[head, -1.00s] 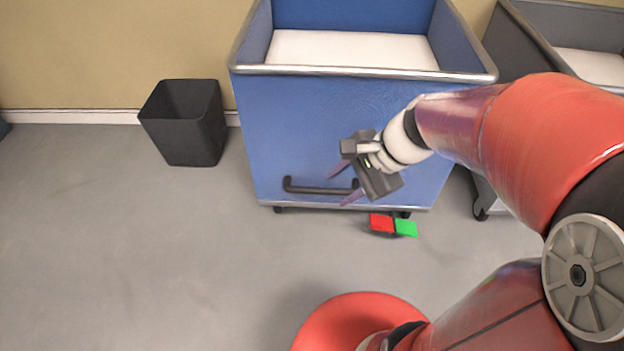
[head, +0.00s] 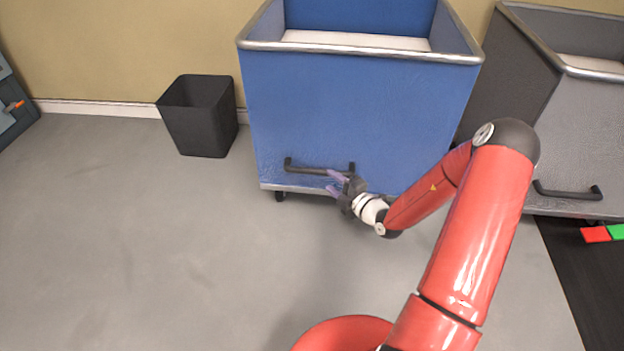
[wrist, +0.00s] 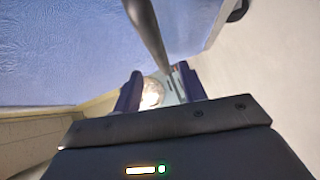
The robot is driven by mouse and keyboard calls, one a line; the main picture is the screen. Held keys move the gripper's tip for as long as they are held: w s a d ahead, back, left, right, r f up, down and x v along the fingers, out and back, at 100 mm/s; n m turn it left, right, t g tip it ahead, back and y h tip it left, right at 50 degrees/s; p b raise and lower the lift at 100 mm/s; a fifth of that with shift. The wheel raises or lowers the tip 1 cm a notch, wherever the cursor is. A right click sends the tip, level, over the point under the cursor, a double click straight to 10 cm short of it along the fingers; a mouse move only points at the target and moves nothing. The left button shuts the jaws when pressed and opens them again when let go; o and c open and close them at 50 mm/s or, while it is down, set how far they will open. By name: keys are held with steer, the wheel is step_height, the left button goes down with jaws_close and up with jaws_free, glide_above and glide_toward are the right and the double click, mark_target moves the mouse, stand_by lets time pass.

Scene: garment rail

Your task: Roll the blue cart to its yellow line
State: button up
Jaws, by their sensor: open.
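The blue cart (head: 350,120) stands upright near the back wall in the head view, with a metal rim and a white inside. Its dark bar handle (head: 318,167) is low on the front face. My gripper (head: 336,182) is open at the right part of this handle. In the wrist view, the handle (wrist: 148,35) runs down toward the space between my two open fingers (wrist: 160,90); I cannot tell if they touch it. My arm covers the cart's lower right corner. No yellow line shows in these frames.
A black bin (head: 200,115) stands left of the blue cart. The floor at front left is clear.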

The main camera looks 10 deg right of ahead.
mark_target(321, 174)
steer(key=b+x, duration=0.1)
steer(key=x, duration=0.6)
steer(key=shift+w+a, duration=0.1)
steer(key=shift+w, duration=0.25)
jaws_close()
